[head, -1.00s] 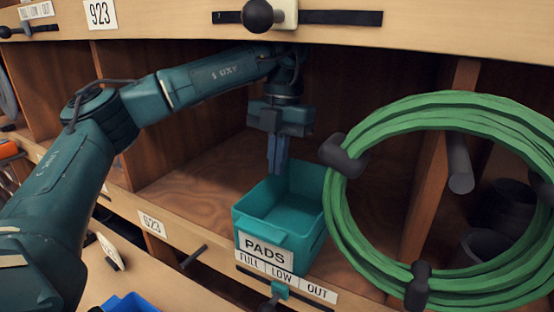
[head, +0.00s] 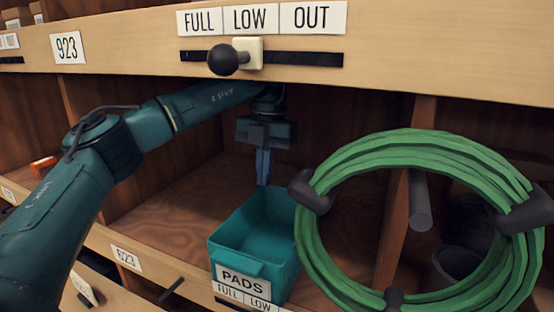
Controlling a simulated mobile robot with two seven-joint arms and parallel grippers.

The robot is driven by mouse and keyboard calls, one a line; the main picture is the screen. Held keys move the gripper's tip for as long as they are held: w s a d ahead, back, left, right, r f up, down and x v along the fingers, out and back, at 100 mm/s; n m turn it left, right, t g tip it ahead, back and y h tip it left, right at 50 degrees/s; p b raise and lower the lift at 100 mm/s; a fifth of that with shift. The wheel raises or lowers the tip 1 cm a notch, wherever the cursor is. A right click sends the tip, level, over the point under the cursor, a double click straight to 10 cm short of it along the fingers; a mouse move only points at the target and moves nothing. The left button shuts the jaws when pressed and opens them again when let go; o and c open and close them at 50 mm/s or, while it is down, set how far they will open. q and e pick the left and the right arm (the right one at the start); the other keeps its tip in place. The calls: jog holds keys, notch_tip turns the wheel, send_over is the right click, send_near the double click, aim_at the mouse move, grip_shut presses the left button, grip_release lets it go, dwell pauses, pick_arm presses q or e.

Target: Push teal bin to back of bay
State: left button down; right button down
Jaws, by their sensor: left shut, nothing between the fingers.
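The teal bin (head: 255,262) with a PADS label on its front stands at the front of an open wooden bay (head: 170,222). It looks empty, and bare bay floor shows behind it and to its left. My left gripper (head: 263,180) points down with its fingers shut and empty, at the bin's far rim. I cannot tell whether the fingertips touch the bin. The bay's back is in shadow. My right gripper is not in view.
A coil of green hose (head: 420,150) hangs at the right, in front of the divider (head: 396,225) and close to the bin's right side. A shelf rail with a black knob (head: 224,60) runs above the bay. Dark cylinders (head: 458,262) sit in the bay on the right.

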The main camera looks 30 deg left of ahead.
pick_arm(q)
jog(key=w+p, duration=0.1)
jog(key=w, duration=0.6)
jog(key=shift+a, duration=0.2)
